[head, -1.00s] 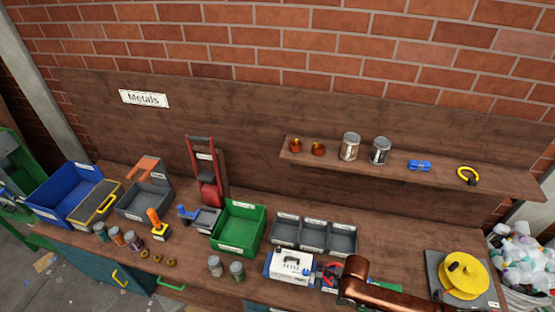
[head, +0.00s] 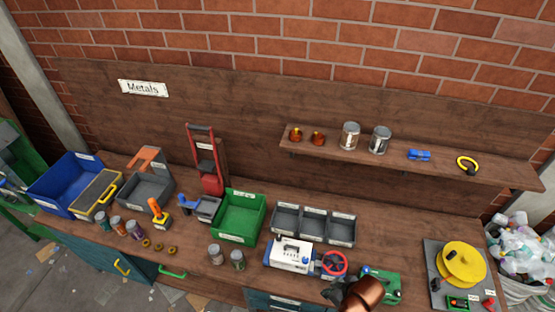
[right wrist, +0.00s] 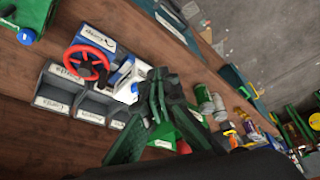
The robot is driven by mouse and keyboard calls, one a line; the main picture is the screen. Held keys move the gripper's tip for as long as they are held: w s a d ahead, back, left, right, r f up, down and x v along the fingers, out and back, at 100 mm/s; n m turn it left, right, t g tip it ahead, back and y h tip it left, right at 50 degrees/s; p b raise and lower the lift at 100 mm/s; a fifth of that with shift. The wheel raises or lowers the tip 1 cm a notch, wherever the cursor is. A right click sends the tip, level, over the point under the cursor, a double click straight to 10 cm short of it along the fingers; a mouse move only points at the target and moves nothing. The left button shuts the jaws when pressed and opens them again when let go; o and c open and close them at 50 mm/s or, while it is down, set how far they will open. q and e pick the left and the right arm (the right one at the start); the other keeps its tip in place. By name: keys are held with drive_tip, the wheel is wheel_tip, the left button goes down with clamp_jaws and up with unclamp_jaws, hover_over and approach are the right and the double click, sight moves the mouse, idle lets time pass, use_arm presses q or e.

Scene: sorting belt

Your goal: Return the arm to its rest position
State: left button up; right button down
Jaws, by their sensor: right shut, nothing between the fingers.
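My right arm's copper-coloured link (head: 367,293) comes in at the bottom edge of the head view. My right gripper (head: 336,290) is a dark shape beside it, low in front of the bench and partly cut off. In the right wrist view the dark green fingers (right wrist: 160,80) are shut with nothing held. They appear apart from the bench items. My left gripper is in neither view.
A yellow reel (head: 460,263) stands right. Grey bins (head: 314,224) and a green bin (head: 238,216) lie behind.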

drive_tip(key=s+d+m+h, duration=0.2)
drive_tip(key=s+d+m, duration=0.3)
drive_tip(key=d, duration=0.4)
drive_tip(key=s+d+m+h, duration=0.2)
drive_tip(key=s+d+m, duration=0.2)
drive_tip(key=s+d, duration=0.45)
wheel_tip(320, 180, down, 43)
drive_tip(key=a+n+g+b, duration=0.1)
drive_tip(key=b, duration=1.2)
use_arm(q)
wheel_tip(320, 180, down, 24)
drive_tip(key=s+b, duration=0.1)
drive_tip(key=b, duration=1)
use_arm(e)
drive_tip(key=s+f, duration=1)
drive_tip(key=f, duration=0.4)
drive_tip(key=s+f+g, duration=0.1)
drive_tip(key=s+f, duration=0.9)
drive_tip(key=f, duration=0.4)
drive_tip(key=shift+s+n+y, duration=0.25)
drive_tip(key=shift+n+y, duration=0.05)
drive_tip(key=shift+y, duration=0.1)
